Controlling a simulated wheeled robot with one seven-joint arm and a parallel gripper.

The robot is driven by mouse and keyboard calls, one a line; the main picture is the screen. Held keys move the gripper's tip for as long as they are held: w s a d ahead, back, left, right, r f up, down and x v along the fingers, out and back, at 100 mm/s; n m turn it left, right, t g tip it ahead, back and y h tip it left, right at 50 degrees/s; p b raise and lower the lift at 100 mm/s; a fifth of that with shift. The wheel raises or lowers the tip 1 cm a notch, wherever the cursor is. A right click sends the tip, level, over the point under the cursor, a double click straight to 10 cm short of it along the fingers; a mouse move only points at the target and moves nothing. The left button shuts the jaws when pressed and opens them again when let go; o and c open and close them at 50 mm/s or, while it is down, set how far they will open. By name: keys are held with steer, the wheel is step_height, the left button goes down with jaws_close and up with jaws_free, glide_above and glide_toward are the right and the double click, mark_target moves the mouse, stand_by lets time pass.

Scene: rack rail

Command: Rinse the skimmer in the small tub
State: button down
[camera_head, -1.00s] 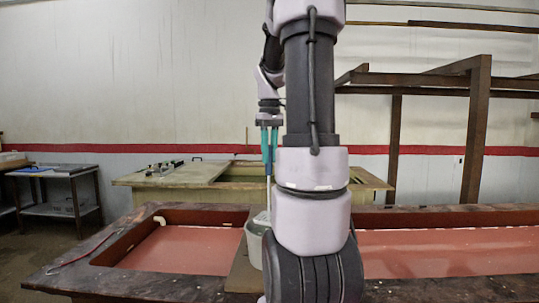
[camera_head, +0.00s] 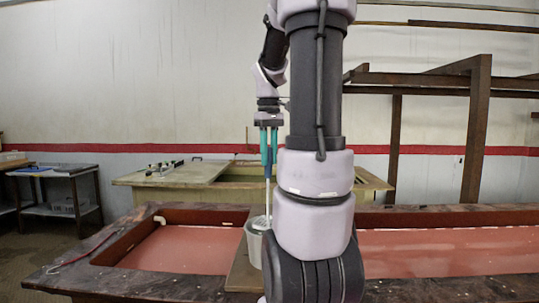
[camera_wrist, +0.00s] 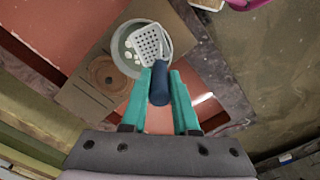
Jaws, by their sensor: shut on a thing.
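My gripper (camera_head: 269,160) has teal fingers and points down over the small tub. It is shut on the dark blue handle of the skimmer (camera_wrist: 158,88). The skimmer's light shaft runs down to a pale perforated head, seen at the tub's mouth in the head view. In the wrist view the head overlaps the tub's interior; its exact depth is hard to tell. The small tub (camera_head: 254,252) is grey and round, partly hidden by my arm; it also shows in the wrist view (camera_wrist: 121,62). Several whitish spots show inside it.
The tub stands on a brown board (camera_head: 241,274) across a dark-framed basin with a reddish floor (camera_head: 185,250). A round brown ring (camera_wrist: 103,73) lies on the board beside the tub. A greenish bench (camera_head: 185,178) and a rusty rack (camera_head: 478,130) stand behind.

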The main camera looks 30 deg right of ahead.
steer(key=s+a, duration=1.4)
steer(key=s, duration=0.4)
steer(key=shift+s, duration=0.3)
stand_by(0.4)
